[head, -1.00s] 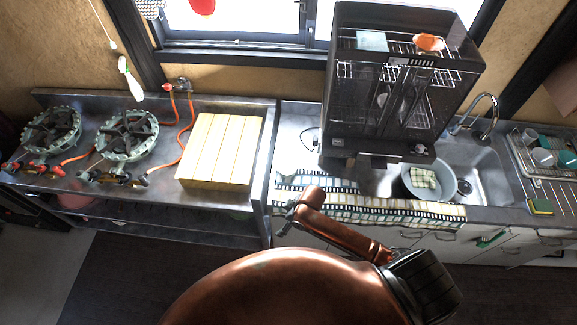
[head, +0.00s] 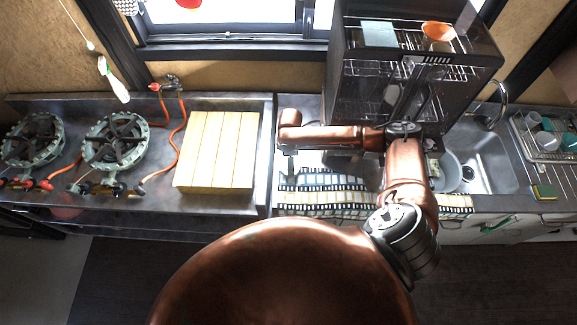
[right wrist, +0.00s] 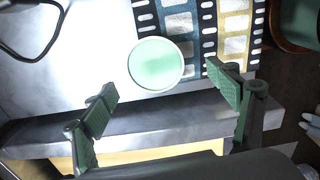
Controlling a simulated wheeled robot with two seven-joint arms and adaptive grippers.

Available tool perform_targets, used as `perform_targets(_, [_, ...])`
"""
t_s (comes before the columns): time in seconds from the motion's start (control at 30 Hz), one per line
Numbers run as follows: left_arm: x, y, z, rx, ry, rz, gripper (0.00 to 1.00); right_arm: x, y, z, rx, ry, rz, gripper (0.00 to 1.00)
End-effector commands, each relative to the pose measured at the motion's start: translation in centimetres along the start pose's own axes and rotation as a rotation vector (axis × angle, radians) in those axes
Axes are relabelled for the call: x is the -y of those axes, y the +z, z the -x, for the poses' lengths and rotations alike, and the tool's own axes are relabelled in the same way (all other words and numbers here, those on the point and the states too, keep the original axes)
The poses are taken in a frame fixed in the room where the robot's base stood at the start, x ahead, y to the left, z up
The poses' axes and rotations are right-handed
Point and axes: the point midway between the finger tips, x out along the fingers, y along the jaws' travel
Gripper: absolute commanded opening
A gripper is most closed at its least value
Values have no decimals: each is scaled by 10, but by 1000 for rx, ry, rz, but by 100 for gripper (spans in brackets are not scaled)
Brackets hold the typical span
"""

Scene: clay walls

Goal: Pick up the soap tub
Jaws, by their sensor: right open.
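The soap tub is likely the round mint-green thing (right wrist: 157,65) in the right wrist view, seen from above. It sits on the pale counter at the edge of the film-strip-patterned mat (right wrist: 181,18). My right gripper (right wrist: 161,82) is open and empty, its fingers to the left and right of the tub in the picture; the tub looks a little beyond the fingertips. In the head view the right gripper (head: 290,166) points down over the counter left of the mat, and I cannot make out the tub there. My left gripper is not in view.
A dark dish cabinet (head: 350,95) stands right behind my right arm. A yellow slatted block (head: 215,150) lies on the steel table to the left, beside gas burners (head: 115,140). The sink (head: 485,170) and a dish rack (head: 550,140) are at right.

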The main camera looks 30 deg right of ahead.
Motion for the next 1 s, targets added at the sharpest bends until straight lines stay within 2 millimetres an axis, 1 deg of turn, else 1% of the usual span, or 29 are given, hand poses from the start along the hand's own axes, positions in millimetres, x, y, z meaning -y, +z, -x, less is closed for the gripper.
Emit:
perform_targets(0.03, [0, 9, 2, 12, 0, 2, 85, 0, 2, -5, 2, -1, -5, 81])
perform_targets(0.1, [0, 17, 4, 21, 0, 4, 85, -2, 3, -12, 3, -1, -7, 81])
perform_targets(0.2, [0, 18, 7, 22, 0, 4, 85, -6, 2, -27, 2, 0, -6, 81])
perform_targets(0.27, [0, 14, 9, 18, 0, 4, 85, -7, 1, -36, 2, 0, -6, 81])
perform_targets(0.33, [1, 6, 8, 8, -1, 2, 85, -7, 1, -45, 1, 0, -6, 81])
perform_targets(0.4, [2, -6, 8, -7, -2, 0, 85, -7, 0, -50, 1, 1, -5, 81])
perform_targets(0.5, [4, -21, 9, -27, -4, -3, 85, -7, 0, -54, 0, 1, -2, 81])
perform_targets(0.57, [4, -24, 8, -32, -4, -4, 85, -7, -1, -54, 0, 1, -1, 81])
perform_targets(0.67, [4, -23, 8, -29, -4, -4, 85, -7, -1, -54, 0, 2, -1, 81])
perform_targets(0.77, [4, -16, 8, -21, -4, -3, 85, -7, -2, -54, 0, 2, 0, 75])
perform_targets(1.0, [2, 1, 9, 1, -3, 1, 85, -7, -2, -54, 0, 2, 0, 59])
